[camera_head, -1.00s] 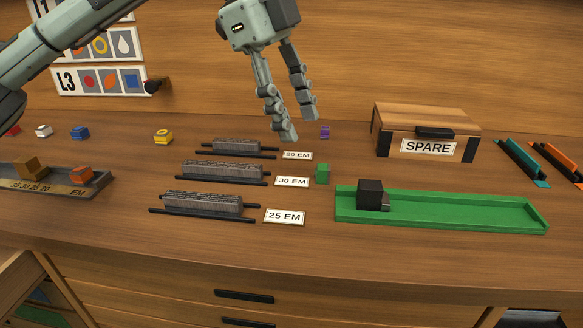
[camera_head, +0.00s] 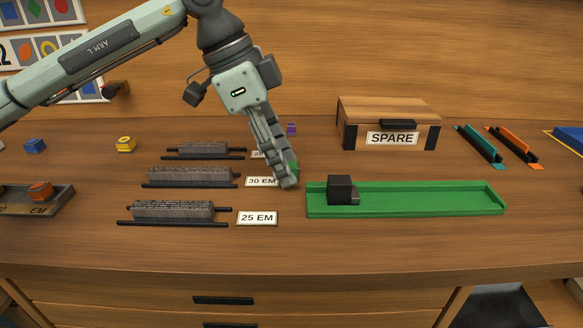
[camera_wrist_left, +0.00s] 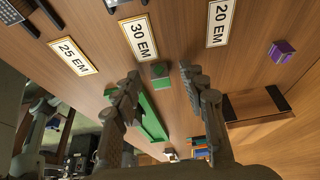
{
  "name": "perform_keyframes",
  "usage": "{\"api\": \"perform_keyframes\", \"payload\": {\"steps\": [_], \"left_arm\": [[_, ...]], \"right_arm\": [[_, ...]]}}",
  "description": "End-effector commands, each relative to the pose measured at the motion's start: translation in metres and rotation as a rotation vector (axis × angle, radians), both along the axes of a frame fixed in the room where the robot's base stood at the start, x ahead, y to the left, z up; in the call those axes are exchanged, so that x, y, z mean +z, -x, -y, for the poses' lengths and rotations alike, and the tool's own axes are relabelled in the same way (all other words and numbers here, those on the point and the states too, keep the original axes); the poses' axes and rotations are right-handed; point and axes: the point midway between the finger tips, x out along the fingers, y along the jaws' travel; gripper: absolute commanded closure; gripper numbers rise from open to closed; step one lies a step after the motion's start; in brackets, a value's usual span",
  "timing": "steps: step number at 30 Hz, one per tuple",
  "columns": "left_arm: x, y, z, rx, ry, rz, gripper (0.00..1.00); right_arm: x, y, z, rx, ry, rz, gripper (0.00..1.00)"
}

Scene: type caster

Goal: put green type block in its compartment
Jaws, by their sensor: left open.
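The green type block (camera_wrist_left: 160,70) stands on the table beside the 30 EM label (camera_wrist_left: 140,38). In the head view it is mostly hidden behind my left gripper (camera_head: 288,183), with only a sliver showing. My left gripper is open; in the left wrist view its two fingers (camera_wrist_left: 160,82) stand apart, with the block seen between and beyond them. I cannot tell whether the fingers reach around it. The compartment for the green block cannot be told for sure. A tray with an orange block (camera_head: 40,191) stands at the left edge. My right gripper is not in view.
A green tray (camera_head: 430,212) holding a dark block (camera_head: 340,189) lies right of the gripper. Three grey type rows, one at the 25 EM label (camera_head: 257,218), lie to the left. The SPARE box (camera_head: 391,110) stands behind. A purple block (camera_wrist_left: 281,50) stands farther back.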

Motion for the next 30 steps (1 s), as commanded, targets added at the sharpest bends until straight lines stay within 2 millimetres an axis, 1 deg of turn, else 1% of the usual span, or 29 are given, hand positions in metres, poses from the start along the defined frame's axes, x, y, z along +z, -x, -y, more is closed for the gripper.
{"api": "perform_keyframes", "payload": {"steps": [5,6,16,26,30], "left_arm": [[-0.0006,0.0,0.0003,-0.001,0.0,0.0,0.58],[-0.0006,0.0,0.0002,-0.001,0.0,0.0,0.59],[-0.0003,0.0,0.0001,-0.001,0.0,0.0,1.0],[0.0004,-0.0001,0.0002,-0.001,0.0,0.001,1.0],[0.0056,-0.0003,0.0004,0.0,0.001,0.002,1.0]], "right_arm": [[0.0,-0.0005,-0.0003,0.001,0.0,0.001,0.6],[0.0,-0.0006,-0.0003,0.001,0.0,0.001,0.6],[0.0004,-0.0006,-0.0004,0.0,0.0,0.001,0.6],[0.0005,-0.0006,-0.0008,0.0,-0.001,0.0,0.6],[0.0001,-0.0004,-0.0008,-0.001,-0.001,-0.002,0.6]]}}
